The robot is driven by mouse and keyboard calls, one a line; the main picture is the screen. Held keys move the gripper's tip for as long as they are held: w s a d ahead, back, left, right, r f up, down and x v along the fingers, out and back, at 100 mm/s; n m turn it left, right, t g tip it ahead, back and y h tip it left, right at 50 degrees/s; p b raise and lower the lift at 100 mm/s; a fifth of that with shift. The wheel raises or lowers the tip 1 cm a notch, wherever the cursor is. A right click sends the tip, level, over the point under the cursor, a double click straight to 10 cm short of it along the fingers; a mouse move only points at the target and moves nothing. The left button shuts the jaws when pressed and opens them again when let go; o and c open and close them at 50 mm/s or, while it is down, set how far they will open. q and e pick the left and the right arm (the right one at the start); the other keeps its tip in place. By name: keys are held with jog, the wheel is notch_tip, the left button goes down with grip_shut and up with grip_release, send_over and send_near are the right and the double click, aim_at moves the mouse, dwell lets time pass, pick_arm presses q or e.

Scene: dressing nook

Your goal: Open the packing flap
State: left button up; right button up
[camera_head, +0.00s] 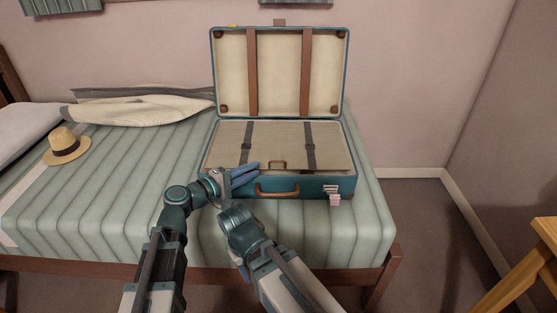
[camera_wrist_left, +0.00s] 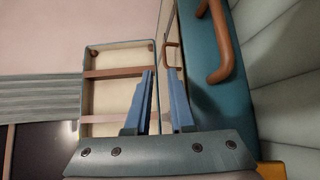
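The packing flap (camera_head: 280,145) is a beige panel lying flat in the base of an open teal suitcase (camera_head: 330,187). Two dark straps cross it. Its small brown handle (camera_head: 277,164) is near the front edge, and also shows in the left wrist view (camera_wrist_left: 168,46) just beyond the fingertips. My left gripper (camera_head: 257,169) is over the suitcase's front left edge, its blue fingers pointing right toward this handle. In the left wrist view the fingers (camera_wrist_left: 160,72) are apart with nothing between them. My right gripper is not in view.
The suitcase lid (camera_head: 280,75) stands raised behind the flap. A brown carrying handle (camera_head: 277,190) and a pale tag (camera_head: 334,199) are on the suitcase's front. A straw hat (camera_head: 67,146) lies on the striped bed (camera_head: 110,195). A wooden table (camera_head: 530,262) is at right.

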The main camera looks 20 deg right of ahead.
aim_at(277, 159)
pick_arm(q)
jog(key=b+x, duration=0.1)
jog(key=x, duration=0.9)
jog(key=shift+w+d, duration=0.15)
jog(key=shift+d, duration=0.15)
grip_shut()
jog(key=shift+a, duration=0.1)
dwell(0.9)
